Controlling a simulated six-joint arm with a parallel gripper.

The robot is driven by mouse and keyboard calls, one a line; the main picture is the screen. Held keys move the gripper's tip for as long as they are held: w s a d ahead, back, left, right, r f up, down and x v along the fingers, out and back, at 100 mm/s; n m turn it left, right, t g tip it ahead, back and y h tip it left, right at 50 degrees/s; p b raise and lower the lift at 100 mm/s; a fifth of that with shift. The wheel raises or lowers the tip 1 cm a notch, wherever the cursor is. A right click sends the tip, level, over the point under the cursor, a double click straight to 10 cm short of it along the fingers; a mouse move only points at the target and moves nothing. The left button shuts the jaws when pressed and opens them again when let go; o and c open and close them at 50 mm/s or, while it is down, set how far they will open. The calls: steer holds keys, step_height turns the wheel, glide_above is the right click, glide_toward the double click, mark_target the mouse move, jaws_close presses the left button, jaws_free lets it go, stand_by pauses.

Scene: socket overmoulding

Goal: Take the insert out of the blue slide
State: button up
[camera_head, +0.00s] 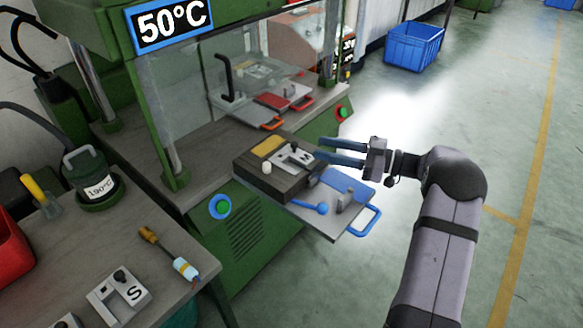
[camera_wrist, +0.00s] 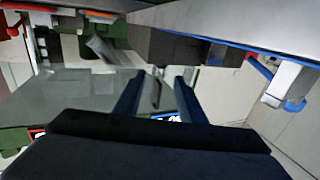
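The blue slide (camera_head: 348,184) is pulled out at the front of the green machine, with a blue loop handle at its outer end. A dark mould block (camera_head: 262,181) stands at its inner end. The grey insert marked M (camera_head: 292,160), with a black knob, sits in the top of this block. My gripper (camera_head: 321,147) is to the right of the insert, with its blue fingers pointing left towards it. In the wrist view the two fingers (camera_wrist: 157,82) are spread apart with nothing clearly held between them. Whether they touch the insert is not clear.
A second insert marked S (camera_head: 130,292) and a screwdriver (camera_head: 150,236) lie on the left bench, with a 190°C pot (camera_head: 92,180) behind. A red-handled slide (camera_head: 292,98) is deeper in the machine. A blue crate (camera_head: 414,47) stands on the floor. The right floor is free.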

mark_target(301, 152)
steer(key=shift+s, duration=0.2)
steer(key=shift+w+a, duration=0.25)
steer(key=shift+a, duration=0.35)
steer(key=shift+f+p+x, duration=0.2)
steer(key=shift+p+x, duration=0.55)
steer(key=shift+x, duration=2.25)
steer(key=shift+w, duration=0.1)
jaws_close()
steer(key=shift+r, duration=0.1)
